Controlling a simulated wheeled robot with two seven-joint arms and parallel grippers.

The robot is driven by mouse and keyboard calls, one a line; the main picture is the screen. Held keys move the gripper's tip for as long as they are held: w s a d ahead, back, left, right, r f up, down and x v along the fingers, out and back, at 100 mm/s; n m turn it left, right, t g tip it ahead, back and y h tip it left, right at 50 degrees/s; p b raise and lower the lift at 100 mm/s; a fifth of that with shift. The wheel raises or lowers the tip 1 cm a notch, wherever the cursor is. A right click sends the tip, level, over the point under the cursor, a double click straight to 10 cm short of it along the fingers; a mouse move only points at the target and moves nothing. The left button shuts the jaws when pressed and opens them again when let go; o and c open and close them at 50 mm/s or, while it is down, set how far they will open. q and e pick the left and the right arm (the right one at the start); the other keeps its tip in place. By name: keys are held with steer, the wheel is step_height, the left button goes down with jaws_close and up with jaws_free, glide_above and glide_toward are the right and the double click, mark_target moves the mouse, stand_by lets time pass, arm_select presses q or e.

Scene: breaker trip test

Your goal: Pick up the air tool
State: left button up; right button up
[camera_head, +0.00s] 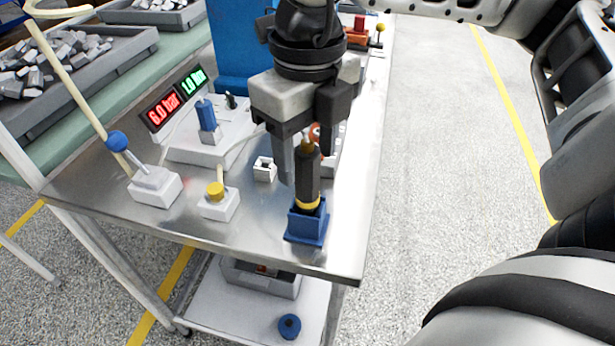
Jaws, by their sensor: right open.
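The air tool (307,176) is a dark upright cylinder with a yellow ring near its foot. It stands in a blue square holder (307,226) near the front right corner of the metal table. My right gripper (305,165) points down over the air tool, its fingers open. One finger shows to the left of the tool; the other is beside or behind its upper part. Whether they touch the tool I cannot tell. My left gripper does not show.
On the metal table (260,245) stand a blue-knobbed lever (154,185), a yellow button box (218,203), a small white block (264,169) and a unit with red and green pressure displays (164,107). Grey trays of metal parts (75,75) lie behind left. Floor at right is clear.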

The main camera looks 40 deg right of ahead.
steer(key=shift+f, duration=0.55)
steer(key=shift+c, duration=0.3)
steer(key=c, duration=1)
steer(key=shift+r, duration=0.1)
